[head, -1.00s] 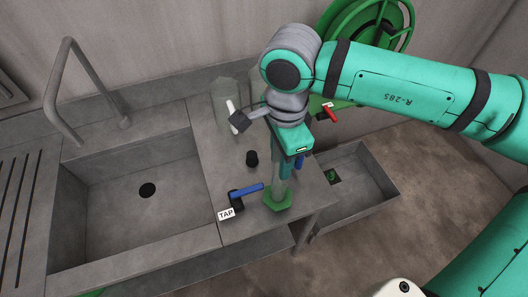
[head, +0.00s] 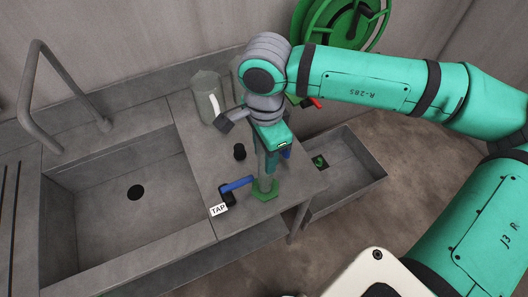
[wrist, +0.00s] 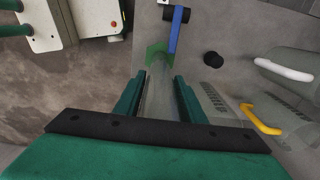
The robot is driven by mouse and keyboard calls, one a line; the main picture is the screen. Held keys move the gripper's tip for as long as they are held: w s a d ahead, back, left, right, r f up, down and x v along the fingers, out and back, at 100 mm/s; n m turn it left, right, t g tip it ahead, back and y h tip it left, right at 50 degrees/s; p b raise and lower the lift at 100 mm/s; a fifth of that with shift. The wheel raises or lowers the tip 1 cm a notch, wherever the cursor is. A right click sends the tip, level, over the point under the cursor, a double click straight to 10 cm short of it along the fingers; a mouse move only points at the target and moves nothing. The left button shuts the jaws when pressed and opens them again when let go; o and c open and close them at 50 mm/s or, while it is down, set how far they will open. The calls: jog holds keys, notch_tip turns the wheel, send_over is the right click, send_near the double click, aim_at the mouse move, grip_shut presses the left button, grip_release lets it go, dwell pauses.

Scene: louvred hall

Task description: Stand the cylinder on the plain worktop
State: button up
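The cylinder is a clear measuring tube (wrist: 160,85) with a green hexagonal base (head: 265,190). My gripper (head: 272,160) is around the tube from above. In the wrist view, the gripper's two green fingers (wrist: 159,98) lie close along both sides of the tube and appear shut on it. The tube looks near upright, with its base low over or on the plain grey worktop (head: 200,160), beside the blue tap lever and close to the front edge. I cannot tell whether the base touches the surface. My gripper hides the upper tube in the head view.
A blue tap lever (head: 237,184) with a TAP label (head: 219,210) is just left of the base. A black knob (head: 239,152) and a clear jug (head: 207,98) stand behind. A sink (head: 100,205) lies left, a lower trough (head: 350,185) right. A yellow-handled jug (wrist: 297,120) is near.

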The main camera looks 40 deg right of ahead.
jog(key=shift+o, duration=0.6)
notch_tip(320, 180, up, 12)
jog(key=shift+r, duration=0.25)
dwell(0.4)
